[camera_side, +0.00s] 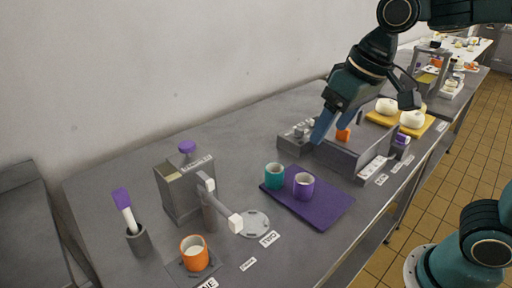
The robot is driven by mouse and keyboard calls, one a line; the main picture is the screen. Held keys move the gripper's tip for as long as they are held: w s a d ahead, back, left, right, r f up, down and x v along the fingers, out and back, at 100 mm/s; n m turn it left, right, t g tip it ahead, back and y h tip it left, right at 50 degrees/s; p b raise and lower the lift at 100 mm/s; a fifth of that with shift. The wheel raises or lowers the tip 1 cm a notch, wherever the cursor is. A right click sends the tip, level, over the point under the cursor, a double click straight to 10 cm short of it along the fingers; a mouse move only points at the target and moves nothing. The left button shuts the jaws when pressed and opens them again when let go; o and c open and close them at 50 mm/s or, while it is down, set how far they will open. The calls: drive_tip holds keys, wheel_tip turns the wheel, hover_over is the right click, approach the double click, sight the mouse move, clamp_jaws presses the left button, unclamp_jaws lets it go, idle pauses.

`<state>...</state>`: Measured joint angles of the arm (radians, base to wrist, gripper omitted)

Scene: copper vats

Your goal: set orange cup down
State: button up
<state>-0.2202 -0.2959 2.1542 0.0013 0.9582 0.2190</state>
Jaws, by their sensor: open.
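An orange cup (187,255) with pale contents stands upright on a small dark square plate (211,262) at the front left of the grey table. My gripper (335,132) is far from it, at the upper right, over a long grey box-like holder (345,157). The gripper is open, its blue fingers pointing down. A small orange object (343,134) shows by the fingers, partly hidden by the holder; I cannot tell whether it is a cup or whether the fingers touch it.
A teal cup (273,178) and a purple cup (303,189) stand on a purple mat (318,212). A grey machine (184,192), a round disc (255,224) and a pot with a purple-handled tool (137,240) are at left. Yellow boards (381,120) hold pale rounded items behind.

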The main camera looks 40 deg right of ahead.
drive_tip(key=s+d+f+t, duration=0.1)
drive_tip(key=s+d+f, duration=0.1)
drive_tip(key=s+d, duration=0.4)
drive_tip(key=s, duration=0.4)
drive_tip(key=shift+s+d+f+t+h, duration=0.2)
drive_tip(key=shift+s+t+h, duration=0.2)
